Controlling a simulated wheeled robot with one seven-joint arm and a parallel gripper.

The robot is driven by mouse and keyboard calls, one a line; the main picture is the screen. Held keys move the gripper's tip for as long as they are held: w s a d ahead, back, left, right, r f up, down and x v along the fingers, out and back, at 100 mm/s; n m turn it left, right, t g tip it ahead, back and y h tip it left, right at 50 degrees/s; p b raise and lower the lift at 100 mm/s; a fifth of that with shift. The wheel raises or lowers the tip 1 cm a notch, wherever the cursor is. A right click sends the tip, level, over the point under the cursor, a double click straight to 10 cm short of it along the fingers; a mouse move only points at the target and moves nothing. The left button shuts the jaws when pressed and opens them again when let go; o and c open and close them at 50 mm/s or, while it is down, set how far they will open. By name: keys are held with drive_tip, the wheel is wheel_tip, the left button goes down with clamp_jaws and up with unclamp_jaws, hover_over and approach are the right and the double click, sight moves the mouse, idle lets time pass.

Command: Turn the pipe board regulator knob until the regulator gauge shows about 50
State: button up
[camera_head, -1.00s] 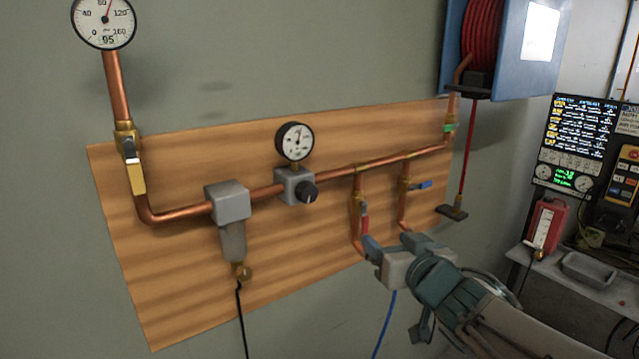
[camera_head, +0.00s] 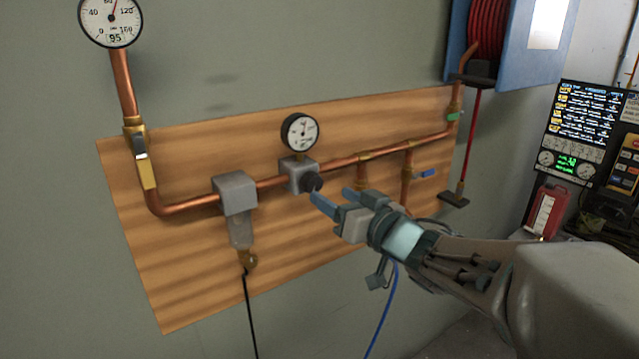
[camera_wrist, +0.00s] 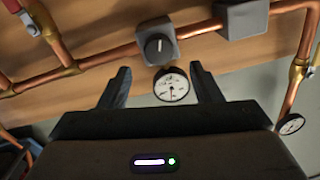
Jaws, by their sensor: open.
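The regulator knob (camera_head: 313,183) is a black round knob on the front of a grey regulator block (camera_head: 296,172) on the pipe board. The knob with its white pointer line also shows in the wrist view (camera_wrist: 157,45). The regulator gauge (camera_head: 300,132) is a round white dial just above the block; it shows between my fingers in the wrist view (camera_wrist: 171,85), but its reading is too small to tell. My gripper (camera_head: 333,194) is open and empty, its blue fingertips just right of and slightly below the knob. No clear contact shows.
Copper pipe (camera_head: 340,163) runs across the wooden board (camera_head: 190,275). A grey filter (camera_head: 235,194) is left of the regulator. A large gauge (camera_head: 111,20) reading 95 is at top left. Blue-handled valve (camera_head: 424,174) and a red hose reel (camera_head: 486,35) are at right.

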sight(315, 185)
drive_tip(key=shift+x, duration=2.65)
drive_tip(key=shift+d, duration=0.1)
drive_tip(key=shift+c, duration=0.4)
